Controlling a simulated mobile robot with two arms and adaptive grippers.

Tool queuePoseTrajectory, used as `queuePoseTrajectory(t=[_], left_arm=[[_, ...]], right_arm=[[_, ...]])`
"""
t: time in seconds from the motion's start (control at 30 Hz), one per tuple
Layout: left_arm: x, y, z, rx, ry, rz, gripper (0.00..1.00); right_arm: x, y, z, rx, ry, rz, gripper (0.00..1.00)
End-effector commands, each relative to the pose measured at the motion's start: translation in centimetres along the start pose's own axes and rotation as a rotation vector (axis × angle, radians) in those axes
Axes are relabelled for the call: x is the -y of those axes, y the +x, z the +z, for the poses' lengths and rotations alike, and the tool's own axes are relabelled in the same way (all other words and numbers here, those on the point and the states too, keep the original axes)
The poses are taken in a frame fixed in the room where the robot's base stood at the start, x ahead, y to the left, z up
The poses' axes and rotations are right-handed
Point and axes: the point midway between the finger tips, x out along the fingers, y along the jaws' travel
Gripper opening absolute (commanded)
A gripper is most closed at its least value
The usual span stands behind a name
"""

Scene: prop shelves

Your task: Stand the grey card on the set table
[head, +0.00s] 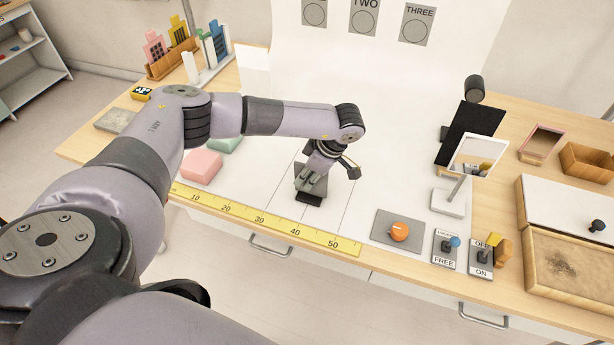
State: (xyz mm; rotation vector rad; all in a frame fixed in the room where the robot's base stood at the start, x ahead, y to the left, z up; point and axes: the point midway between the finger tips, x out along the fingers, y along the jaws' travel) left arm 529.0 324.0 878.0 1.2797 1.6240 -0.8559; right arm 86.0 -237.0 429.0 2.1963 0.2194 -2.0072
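My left gripper (314,184) points down over the front middle of the white set table (262,178). The grey card (301,170) shows partly behind and beside its fingers, close to the table surface. A small black piece (309,198) is at the lower end of the fingers; I cannot tell if it is the card's foot or the fingertips. The fingers overlap the card, and whether they grip it is unclear. My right gripper is not in view.
Pink (202,164) and green blocks (226,143) lie left of the gripper. A yellow ruler (262,220) runs along the front edge. Right are an orange knob (399,232), a mirror on a stand (478,154), a black panel (470,131) and switches. The white surface behind is clear.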

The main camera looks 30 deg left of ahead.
Motion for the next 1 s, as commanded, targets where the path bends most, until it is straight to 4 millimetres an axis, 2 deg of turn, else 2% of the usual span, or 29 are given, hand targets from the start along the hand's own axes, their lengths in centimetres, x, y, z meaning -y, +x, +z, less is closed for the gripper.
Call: queuePoseTrajectory(t=[0.1, 0.37, 0.5, 0.57, 0.9, 1.0], left_arm=[[0.0, 0.0, 0.0, 0.0, 0.0, 0.0, 0.26], [0.0, -0.1, -0.1, 0.0, 0.0, 0.0, 0.26], [-0.1, -0.8, 0.0, 0.001, 0.0, 0.001, 0.26], [-0.1, -1.6, 0.0, 0.003, -0.001, 0.003, 0.26], [-0.1, -8.7, 0.1, 0.002, 0.0, 0.004, 0.26], [-0.1, -10.3, 0.0, 0.001, 0.0, 0.003, 0.26]], right_arm=[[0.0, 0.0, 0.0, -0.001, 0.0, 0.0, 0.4], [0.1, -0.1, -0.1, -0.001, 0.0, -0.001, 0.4], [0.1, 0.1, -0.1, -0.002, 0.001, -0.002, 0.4], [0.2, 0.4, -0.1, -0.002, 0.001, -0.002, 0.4], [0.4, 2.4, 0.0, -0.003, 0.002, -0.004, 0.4], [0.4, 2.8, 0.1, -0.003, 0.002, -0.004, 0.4]])
